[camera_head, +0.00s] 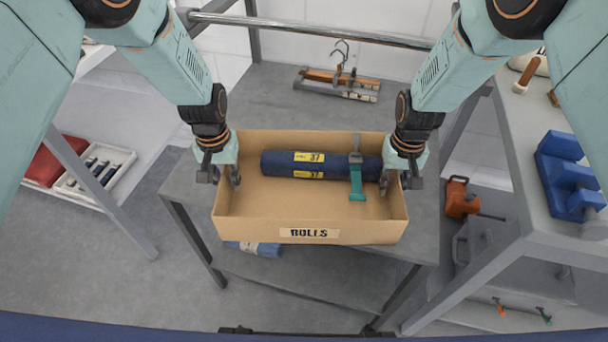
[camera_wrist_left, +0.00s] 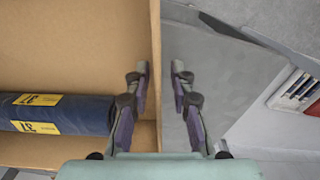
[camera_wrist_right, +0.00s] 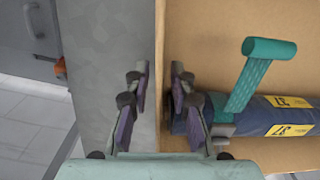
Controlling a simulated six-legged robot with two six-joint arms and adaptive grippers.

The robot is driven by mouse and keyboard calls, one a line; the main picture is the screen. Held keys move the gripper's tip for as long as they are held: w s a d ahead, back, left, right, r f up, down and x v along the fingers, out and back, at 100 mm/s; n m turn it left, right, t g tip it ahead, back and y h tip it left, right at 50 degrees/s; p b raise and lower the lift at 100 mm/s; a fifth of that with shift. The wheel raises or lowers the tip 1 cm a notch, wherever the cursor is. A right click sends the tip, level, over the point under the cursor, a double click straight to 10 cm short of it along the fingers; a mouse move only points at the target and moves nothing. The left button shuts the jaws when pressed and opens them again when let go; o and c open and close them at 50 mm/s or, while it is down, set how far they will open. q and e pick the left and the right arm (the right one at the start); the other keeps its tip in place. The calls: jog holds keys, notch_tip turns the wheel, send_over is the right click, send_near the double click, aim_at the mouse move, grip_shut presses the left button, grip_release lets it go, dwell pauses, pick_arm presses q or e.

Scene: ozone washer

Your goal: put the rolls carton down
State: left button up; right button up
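The rolls carton (camera_head: 250,225) is an open-topped cardboard box labelled ROLLS. It sits level at the front of the grey table (camera_head: 285,100) and appears to rest on it. Inside lies a dark blue roll (camera_head: 335,163) with yellow 37 labels and a teal-handled clamp (camera_head: 357,183) on its right part. My left gripper (camera_head: 225,175) straddles the left wall, and my right gripper (camera_head: 399,178) straddles the right wall. In the wrist views, the left fingers (camera_wrist_left: 160,75) and right fingers (camera_wrist_right: 158,78) stand apart with narrow gaps beside the walls. The carton's underside is hidden.
A left shelf holds a white tray (camera_head: 95,172). A blue item (camera_head: 262,249) lies below the carton's front.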

pick_arm(q)
jog(key=shift+r, duration=0.1)
jog(key=shift+w, duration=0.15)
pick_arm(e)
jog(key=shift+w+f, duration=0.1)
jog(key=shift+w, duration=0.05)
pick_arm(q)
jog(key=shift+r, duration=0.25)
notch_tip(320, 180, up, 10)
jog(key=shift+r, duration=0.65)
jog(key=shift+s, duration=0.2)
pick_arm(e)
notch_tip(320, 180, up, 11)
jog(key=shift+r, duration=0.1)
pick_arm(q)
jog(key=shift+w, duration=0.1)
pick_arm(e)
jog(key=shift+r, duration=0.4)
